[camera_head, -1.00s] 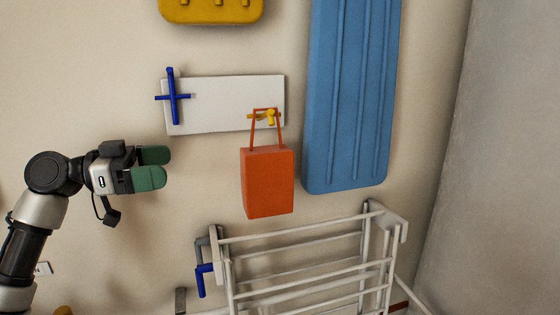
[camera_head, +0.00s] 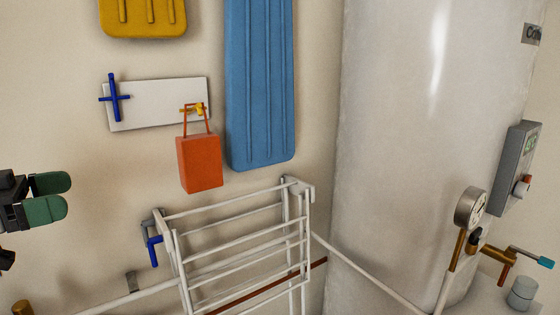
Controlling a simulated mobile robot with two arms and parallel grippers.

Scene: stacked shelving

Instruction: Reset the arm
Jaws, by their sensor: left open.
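My left gripper (camera_head: 66,196) is at the left edge of the head view, with two green fingertips apart and nothing between them. An orange bag (camera_head: 200,163) hangs by its handles from a yellow hook (camera_head: 193,108) on a white wall board (camera_head: 155,104). The gripper is to the left of the bag, well apart from it. A blue cross-shaped hook (camera_head: 115,97) is on the left part of the board. Most of my left arm is out of the picture, and my right gripper does not show.
A white rack (camera_head: 243,247) stands below the bag, with a blue handle (camera_head: 153,250) at its left. A long blue panel (camera_head: 261,85) and a yellow object (camera_head: 143,16) are on the wall. A large pale tank (camera_head: 420,130) with a gauge (camera_head: 470,207) fills the right.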

